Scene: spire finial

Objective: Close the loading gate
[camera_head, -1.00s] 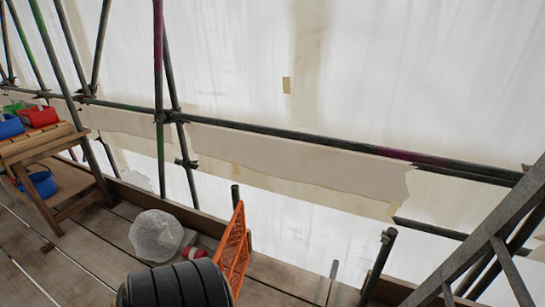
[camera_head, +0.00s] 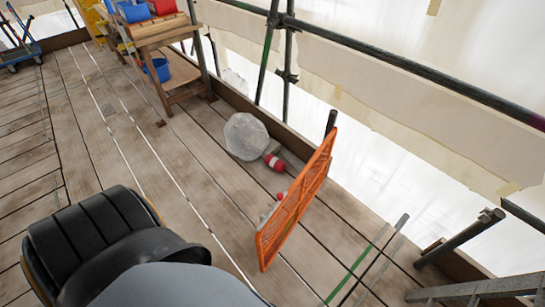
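The loading gate looks to be the orange mesh panel (camera_head: 297,200) right of the picture's middle. It stands upright and swung inward over the planks, beside a dark post (camera_head: 331,122) at the platform edge. The edge to its right, up to another grey post (camera_head: 462,237), is open, with white sheeting beyond. Neither gripper shows; only dark rounded parts of my own body fill the bottom left.
A clear plastic bag (camera_head: 246,136) and a red-and-white roll (camera_head: 274,162) lie left of the gate. A wooden bench (camera_head: 165,38) with bins and a blue bucket (camera_head: 157,69) stands behind. A blue trolley (camera_head: 20,52) is far left. Planks at left are clear.

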